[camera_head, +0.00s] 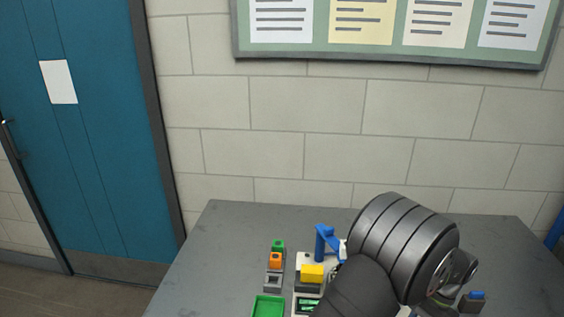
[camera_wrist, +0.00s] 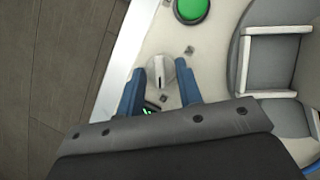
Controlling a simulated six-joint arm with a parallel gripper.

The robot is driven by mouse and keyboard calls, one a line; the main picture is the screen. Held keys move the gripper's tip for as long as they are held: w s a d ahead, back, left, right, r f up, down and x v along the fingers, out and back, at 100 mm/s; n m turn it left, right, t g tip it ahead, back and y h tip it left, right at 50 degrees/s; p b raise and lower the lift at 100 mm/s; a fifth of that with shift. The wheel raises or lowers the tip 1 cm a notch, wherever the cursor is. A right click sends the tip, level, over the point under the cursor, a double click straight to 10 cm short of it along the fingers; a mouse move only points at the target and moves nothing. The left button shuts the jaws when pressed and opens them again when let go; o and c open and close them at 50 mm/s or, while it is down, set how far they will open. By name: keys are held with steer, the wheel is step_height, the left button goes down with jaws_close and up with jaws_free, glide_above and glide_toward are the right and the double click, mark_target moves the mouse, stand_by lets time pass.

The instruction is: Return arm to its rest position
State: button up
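In the wrist view, my gripper (camera_wrist: 160,68) has two blue fingers spread apart, with nothing held between them. A pale grey knob (camera_wrist: 160,77) on a white panel (camera_wrist: 215,50) shows between and beyond the fingers; I cannot tell how far it is from them. A small green-lit display lies partly hidden by the fingers. In the head view, my arm's dark grey links cover the right-middle part of the table (camera_head: 225,232), and the gripper is hidden behind them.
A round green button (camera_wrist: 190,10) and a grey recessed holder with white rails (camera_wrist: 272,30) are on the panel. Left of my arm stand an orange block (camera_head: 275,260), a yellow block (camera_head: 312,272), a blue post (camera_head: 321,243) and a green tray (camera_head: 268,307). The table's far left is clear.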

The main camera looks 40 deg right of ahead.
steer(key=n+g, duration=0.1)
steer(key=n, duration=0.2)
steer(key=shift+w, duration=0.15)
steer(key=n+g, duration=0.1)
steer(key=n, duration=0.1)
steer(key=n+g, duration=0.1)
steer(key=n, duration=0.1)
steer(key=shift+w+a+n+h, duration=0.1)
steer(key=shift+w+n+h, duration=0.05)
steer(key=shift+n+h, duration=0.2)
steer(key=n+g+h, duration=0.1)
steer(key=n, duration=0.3)
steer(key=shift+a+n, duration=0.1)
steer(key=shift+n, duration=0.15)
steer(key=n+h, duration=0.1)
steer(key=n, duration=0.2)
steer(key=shift+n+g+h, duration=0.25)
steer(key=shift+n+g, duration=0.05)
steer(key=shift+g, duration=0.1)
step_height(320, 180, up, 17)
steer(key=m+t+h, duration=0.1)
steer(key=m+t, duration=0.3)
steer(key=m, duration=1)
steer(key=f, duration=1.7)
steer(key=shift+s+a, duration=0.25)
steer(key=shift+s, duration=0.05)
